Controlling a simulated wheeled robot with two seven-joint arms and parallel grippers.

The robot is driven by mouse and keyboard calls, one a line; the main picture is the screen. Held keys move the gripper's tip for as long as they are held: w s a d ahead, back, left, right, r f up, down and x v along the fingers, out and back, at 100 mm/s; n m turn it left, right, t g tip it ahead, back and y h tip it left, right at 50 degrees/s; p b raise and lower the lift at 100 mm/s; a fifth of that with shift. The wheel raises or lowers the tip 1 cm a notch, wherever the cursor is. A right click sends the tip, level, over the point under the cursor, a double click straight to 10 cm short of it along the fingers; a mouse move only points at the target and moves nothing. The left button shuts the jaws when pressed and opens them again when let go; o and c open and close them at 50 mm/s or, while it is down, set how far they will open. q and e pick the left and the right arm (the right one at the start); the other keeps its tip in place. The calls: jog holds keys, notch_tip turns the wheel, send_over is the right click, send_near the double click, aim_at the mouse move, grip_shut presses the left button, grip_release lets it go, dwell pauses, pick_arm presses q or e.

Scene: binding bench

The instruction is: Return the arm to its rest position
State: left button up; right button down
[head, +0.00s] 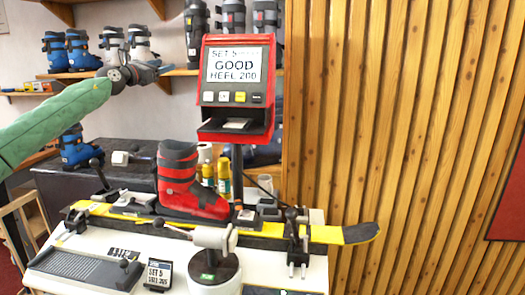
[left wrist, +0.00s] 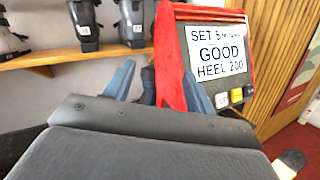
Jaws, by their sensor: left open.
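My left arm with a green sleeve reaches in from the left in the head view. Its gripper (head: 163,71) is in the air to the left of the red display unit (head: 268,100). In the left wrist view the two blue fingers of the gripper (left wrist: 160,84) stand apart with nothing seen held between them. The display unit (left wrist: 172,60) shows behind the right finger there; I cannot tell the gap. Its screen reads "SET 5", "GOOD", "HEEL 200". My right gripper is in neither view.
A red boot (head: 180,183) stands on a yellow ski (head: 335,234) across the white bench (head: 60,284). Shelves with several boots (head: 140,45) line the back wall. A slatted wood wall (head: 400,110) is at the right.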

pick_arm(q)
jog(key=s+d+r+n+t+y, duration=0.2)
jog(key=s+d+r+n+t, duration=0.25)
jog(key=r+n, duration=0.25)
jog(key=s+d+r+n+t+y, duration=0.1)
jog(key=s+d+r+n+t, duration=0.3)
jog(key=s+r+n+t, duration=0.25)
notch_tip(320, 180, down, 2)
jog(key=s+d+f+n+g+y, duration=0.1)
jog(key=s+d+n+y, duration=0.1)
jog(key=n+y, duration=0.8)
jog(key=s+d+f+n+g+h, duration=0.1)
jog(key=s+d+f+n+g, duration=0.35)
jog(key=f, duration=1.15)
jog(key=s+d+f+n+g, duration=0.2)
jog(key=s+f+n+g, duration=0.5)
jog(key=f, duration=0.8)
jog(key=s+d+f+n+g+h, duration=0.1)
jog(key=s+d+f+n+g, duration=0.45)
jog(key=f, duration=1.05)
jog(key=s+a+f+n+g+h, duration=0.2)
jog(key=s+a+f+g, duration=0.1)
jog(key=s+f, duration=2.35)
jog(key=s+d+f+g, duration=0.1)
jog(key=s+f+g, duration=0.3)
jog(key=s+f, duration=1)
jog(key=s, duration=0.3)
jog(key=shift+s+d+f+g, duration=0.15)
jog(key=shift+s+d+g, duration=0.05)
jog(key=shift+d+g, duration=0.1)
